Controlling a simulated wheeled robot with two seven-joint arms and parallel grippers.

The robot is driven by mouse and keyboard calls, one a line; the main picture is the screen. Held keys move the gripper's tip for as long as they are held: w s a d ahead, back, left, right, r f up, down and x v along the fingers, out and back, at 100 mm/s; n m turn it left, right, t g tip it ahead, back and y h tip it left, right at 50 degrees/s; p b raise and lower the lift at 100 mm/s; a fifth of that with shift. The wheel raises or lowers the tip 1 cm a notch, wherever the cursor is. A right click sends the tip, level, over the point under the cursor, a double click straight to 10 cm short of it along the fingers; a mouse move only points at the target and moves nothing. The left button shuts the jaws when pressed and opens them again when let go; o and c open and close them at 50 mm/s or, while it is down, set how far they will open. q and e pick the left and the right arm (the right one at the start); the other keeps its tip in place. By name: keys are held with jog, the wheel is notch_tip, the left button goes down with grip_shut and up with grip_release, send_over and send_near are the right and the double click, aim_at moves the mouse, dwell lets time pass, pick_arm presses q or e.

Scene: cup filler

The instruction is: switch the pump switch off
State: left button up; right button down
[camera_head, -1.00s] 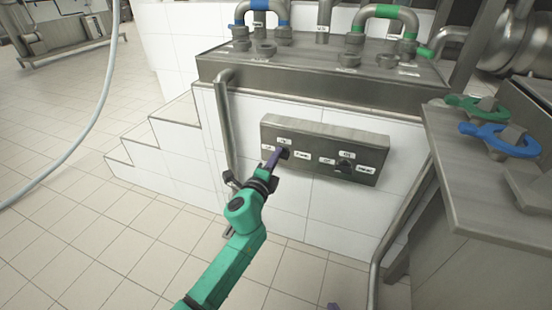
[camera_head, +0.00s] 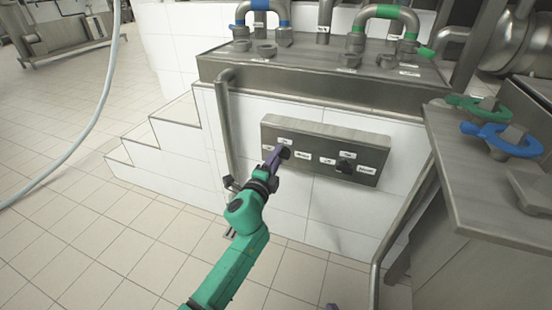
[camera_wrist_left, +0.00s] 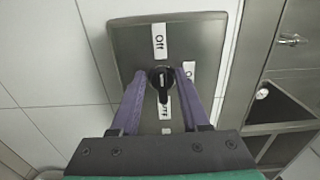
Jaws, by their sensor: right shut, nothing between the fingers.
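A grey switch panel (camera_head: 378,143) is on the white tiled wall, with two black rotary switches and white labels too small to read surely. My left gripper (camera_head: 277,153) is at the left switch. In the left wrist view its purple fingers (camera_wrist_left: 161,80) stand open on either side of that black knob (camera_wrist_left: 161,76), close to it; I cannot tell whether they touch it. The right switch (camera_head: 346,166) is free. Only a purple tip of my right gripper (camera_head: 332,306) shows at the bottom edge.
A steel pipe (camera_head: 226,130) runs down left of the panel. A steel table (camera_head: 480,205) with green and blue clamps stands at the right. Pipes sit on the steel top (camera_head: 300,72) above. Tiled floor (camera_head: 90,240) is clear at the left.

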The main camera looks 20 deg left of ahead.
pick_arm(q)
jog(key=s, duration=1.4)
jog(key=shift+s+a, duration=0.3)
jog(key=shift+a, duration=0.15)
pick_arm(e)
jog(key=shift+d+r+g, duration=0.1)
jog(key=shift+d+g, duration=0.2)
jog(key=shift+d, duration=0.05)
